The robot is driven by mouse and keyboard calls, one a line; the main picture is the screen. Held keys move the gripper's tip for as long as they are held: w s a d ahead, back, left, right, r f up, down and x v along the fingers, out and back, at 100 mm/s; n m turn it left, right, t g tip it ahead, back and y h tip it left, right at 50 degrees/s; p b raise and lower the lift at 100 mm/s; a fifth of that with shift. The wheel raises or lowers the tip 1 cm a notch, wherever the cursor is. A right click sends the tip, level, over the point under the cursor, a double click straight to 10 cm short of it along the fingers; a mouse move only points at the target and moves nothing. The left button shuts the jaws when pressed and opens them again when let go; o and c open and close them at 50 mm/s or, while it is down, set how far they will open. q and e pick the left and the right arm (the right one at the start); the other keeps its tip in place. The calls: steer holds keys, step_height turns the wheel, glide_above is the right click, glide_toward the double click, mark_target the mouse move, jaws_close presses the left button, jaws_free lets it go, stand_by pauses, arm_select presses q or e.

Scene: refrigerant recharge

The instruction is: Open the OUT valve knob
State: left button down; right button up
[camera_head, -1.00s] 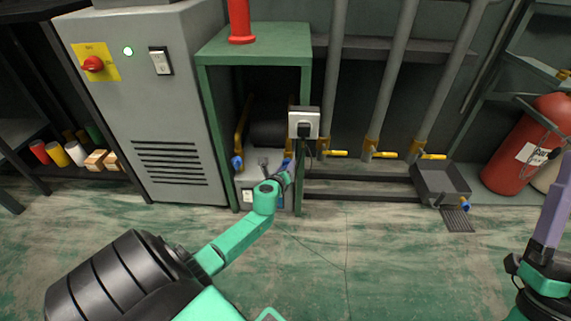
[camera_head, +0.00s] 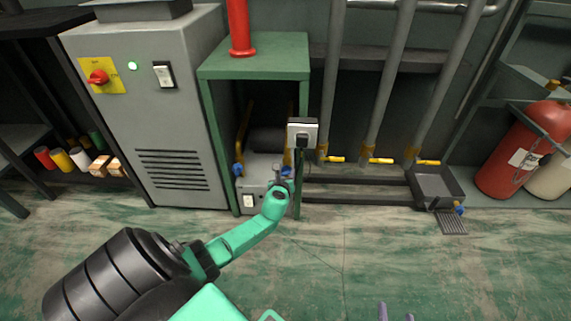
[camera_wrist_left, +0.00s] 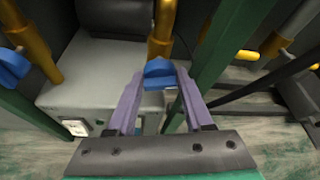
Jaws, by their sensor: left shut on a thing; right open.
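A blue valve knob (camera_wrist_left: 160,70) sits between the purple fingers of my left gripper (camera_wrist_left: 158,88) in the left wrist view, and the gripper is shut on it. In the head view my left gripper (camera_head: 284,182) is at the right front of the grey recovery unit (camera_head: 262,168), largely hiding this knob. A second blue knob (camera_head: 238,169) is on the unit's left side; it also shows in the left wrist view (camera_wrist_left: 12,68). No OUT marking is readable. My right gripper (camera_head: 396,313) is open and empty at the bottom edge, only its fingertips in view.
The green stand (camera_head: 256,58) frames the unit, its right post close beside my left gripper. A grey socket box (camera_head: 302,132) is on that post. A grey cabinet (camera_head: 150,110) stands left. Pipes with yellow levers (camera_head: 379,161) are at right. The floor in front is clear.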

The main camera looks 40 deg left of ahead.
arm_select(q)
steer(key=shift+d+p, duration=0.15)
steer(key=shift+p, duration=0.15)
steer(key=shift+m, duration=0.4)
steer(key=shift+w+g+p, duration=0.1)
steer(key=shift+g+p, duration=0.2)
steer(key=shift+p, duration=0.2)
steer(key=shift+m+y, duration=0.4)
steer(key=shift+m, duration=0.1)
arm_select(e)
steer(key=s, duration=0.1)
steer(key=s+g, duration=0.1)
steer(key=s, duration=0.1)
steer(key=shift+a+f+g, duration=0.15)
steer(key=shift+f+g, duration=0.1)
steer(key=shift+g, duration=0.05)
arm_select(q)
steer(key=shift+c, duration=1.6)
jaws_free()
steer(key=shift+p, duration=0.3)
